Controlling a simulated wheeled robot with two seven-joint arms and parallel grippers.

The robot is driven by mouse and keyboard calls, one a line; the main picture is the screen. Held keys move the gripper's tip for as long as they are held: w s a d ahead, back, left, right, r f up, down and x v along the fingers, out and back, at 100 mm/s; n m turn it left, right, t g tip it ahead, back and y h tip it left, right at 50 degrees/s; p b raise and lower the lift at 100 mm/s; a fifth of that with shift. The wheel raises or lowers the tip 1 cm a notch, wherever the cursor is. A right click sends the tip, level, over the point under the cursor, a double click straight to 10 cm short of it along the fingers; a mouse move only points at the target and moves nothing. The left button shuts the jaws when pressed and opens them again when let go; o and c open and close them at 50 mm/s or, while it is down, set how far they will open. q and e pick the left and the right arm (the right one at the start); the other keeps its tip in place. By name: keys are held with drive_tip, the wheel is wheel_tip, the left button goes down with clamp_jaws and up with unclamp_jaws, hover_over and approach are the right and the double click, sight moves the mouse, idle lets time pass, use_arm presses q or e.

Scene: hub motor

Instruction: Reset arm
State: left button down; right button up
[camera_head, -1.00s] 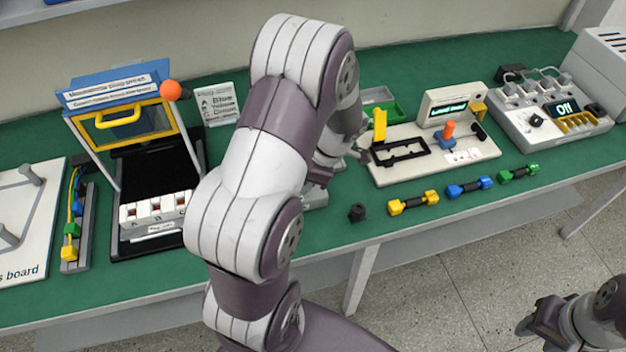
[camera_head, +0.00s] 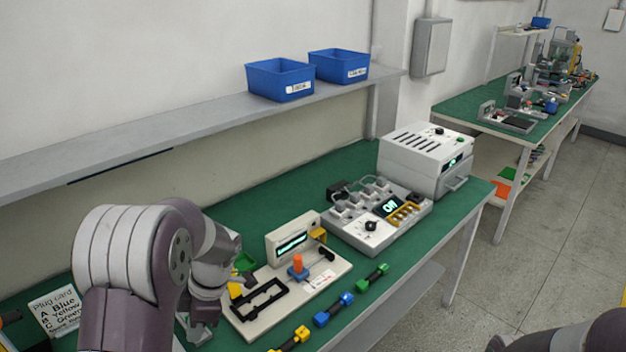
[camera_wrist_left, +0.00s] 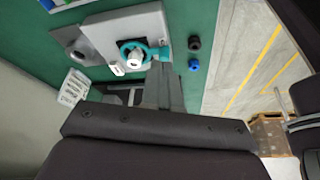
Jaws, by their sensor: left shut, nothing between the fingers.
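My left arm comes in from the lower left in the head view. Its gripper (camera_head: 197,325) is small there and partly hidden behind the arm, beside the left end of the white test board (camera_head: 240,322). In the left wrist view my left gripper (camera_wrist_left: 163,88) has its fingers together with nothing between them. Beyond the fingertips is a grey and white device with a teal ring (camera_wrist_left: 133,48); I cannot tell whether they touch it. My right arm (camera_head: 575,338) shows only at the lower right corner, and its jaws are not clear.
A yellow connector (camera_head: 290,340), a blue one (camera_head: 333,309) and a green one (camera_head: 372,278) lie along the bench's front edge. A control unit (camera_head: 375,215) and a white box (camera_head: 428,160) stand farther right. Blue bins (camera_head: 280,80) sit on the shelf. The floor right of the bench is clear.

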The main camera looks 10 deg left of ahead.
use_arm(q)
drive_tip(key=s+d+m+t+h, duration=0.1)
drive_tip(key=s+d+m, duration=0.3)
drive_tip(key=m, duration=0.8)
drive_tip(key=s+d+m+t+h, duration=0.2)
drive_tip(key=s+d+m, duration=0.2)
drive_tip(key=d+m, duration=0.5)
drive_tip(key=m, duration=0.3)
drive_tip(key=shift+s+m+t+h, duration=0.3)
drive_tip(key=shift+s+t, duration=0.1)
